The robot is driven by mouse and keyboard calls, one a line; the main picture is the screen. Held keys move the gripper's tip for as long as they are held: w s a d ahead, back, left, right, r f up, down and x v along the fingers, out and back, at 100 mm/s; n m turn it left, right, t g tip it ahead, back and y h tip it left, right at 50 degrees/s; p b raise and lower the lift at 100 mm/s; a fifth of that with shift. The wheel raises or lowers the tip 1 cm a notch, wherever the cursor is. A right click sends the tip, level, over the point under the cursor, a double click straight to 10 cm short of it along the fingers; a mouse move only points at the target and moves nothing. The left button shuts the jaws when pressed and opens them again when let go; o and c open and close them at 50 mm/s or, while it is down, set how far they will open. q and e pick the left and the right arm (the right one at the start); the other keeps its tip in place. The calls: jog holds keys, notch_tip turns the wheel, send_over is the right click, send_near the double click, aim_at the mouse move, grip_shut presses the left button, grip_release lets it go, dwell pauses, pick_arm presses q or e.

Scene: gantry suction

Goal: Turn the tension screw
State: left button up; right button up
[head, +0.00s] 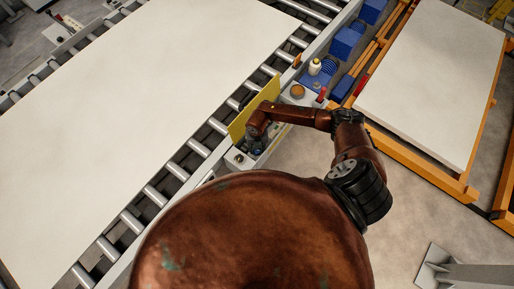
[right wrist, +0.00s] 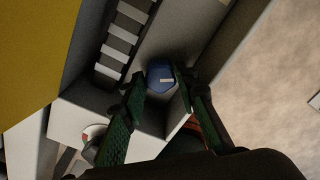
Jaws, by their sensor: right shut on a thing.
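The tension screw (right wrist: 160,72) shows in the right wrist view as a blue head with a pale mark, set in a grey recess beside a light slotted strip. My right gripper (right wrist: 161,84) has its green fingers on either side of the head and is shut on it. In the head view my right gripper (head: 254,146) reaches down at the conveyor's edge, beside a yellow plate (head: 256,105). The screw is hidden there by my arm. My left gripper is not in view.
A roller conveyor carries a large pale board (head: 150,110) on the left. A blue tray (head: 318,78) with a white bottle (head: 314,67) and a round brown thing (head: 297,91) lie beyond my arm. Another pale board (head: 432,80) rests on an orange frame at right.

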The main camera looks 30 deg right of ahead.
jog(key=shift+w+r+m+p, duration=0.15)
jog(key=shift+m+p, duration=0.35)
jog(key=shift+m, duration=0.6)
jog(key=o, duration=0.8)
jog(key=shift+o, duration=0.4)
